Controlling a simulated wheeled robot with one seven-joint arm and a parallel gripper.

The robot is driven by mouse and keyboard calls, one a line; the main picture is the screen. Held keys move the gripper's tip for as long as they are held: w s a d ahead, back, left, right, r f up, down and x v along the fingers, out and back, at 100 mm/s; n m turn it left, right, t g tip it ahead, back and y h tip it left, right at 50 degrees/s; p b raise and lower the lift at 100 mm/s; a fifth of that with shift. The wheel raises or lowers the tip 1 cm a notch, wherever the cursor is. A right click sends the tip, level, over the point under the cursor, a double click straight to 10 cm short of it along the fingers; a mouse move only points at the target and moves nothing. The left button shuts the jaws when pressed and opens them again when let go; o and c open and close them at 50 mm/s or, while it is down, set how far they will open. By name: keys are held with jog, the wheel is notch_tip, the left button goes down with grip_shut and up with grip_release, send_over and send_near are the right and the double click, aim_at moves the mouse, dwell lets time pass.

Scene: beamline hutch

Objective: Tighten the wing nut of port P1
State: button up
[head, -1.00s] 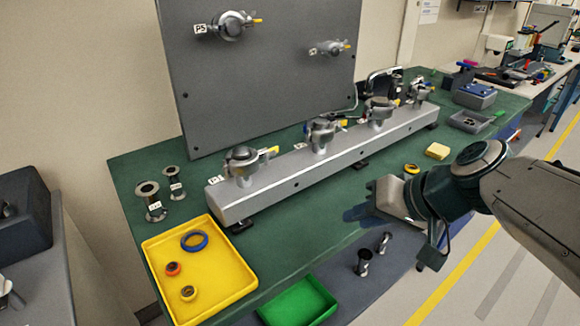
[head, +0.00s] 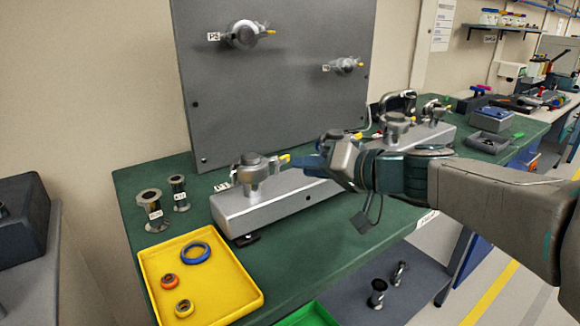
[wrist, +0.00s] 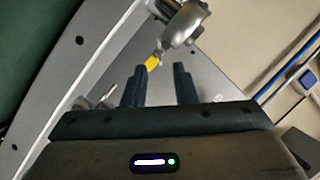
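Port P1 (head: 257,174) is the nearest clamped flange on the grey manifold, beside a white label partly readable at its left. Its wing nut (head: 285,159) is yellow and sticks out to the right of the clamp. In the wrist view the yellow wing nut (wrist: 153,62) lies just beyond the fingertips, nearer the left finger, with the silver clamp (wrist: 184,25) behind it. My gripper (wrist: 158,67) is open, with a gap between its two dark fingers and nothing held. In the head view my gripper (head: 303,163) points left at the wing nut; whether they touch is unclear.
The grey manifold (head: 285,205) carries several clamped ports; my arm hides part of it. A grey upright panel (head: 275,95) stands behind with two more ports. A yellow tray (head: 225,295) with rings and two labelled flanged tubes (head: 151,210) are at the left.

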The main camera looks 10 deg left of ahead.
aim_at(284, 166)
jog(key=x, duration=0.5)
jog(key=shift+w+a, duration=0.1)
grip_shut()
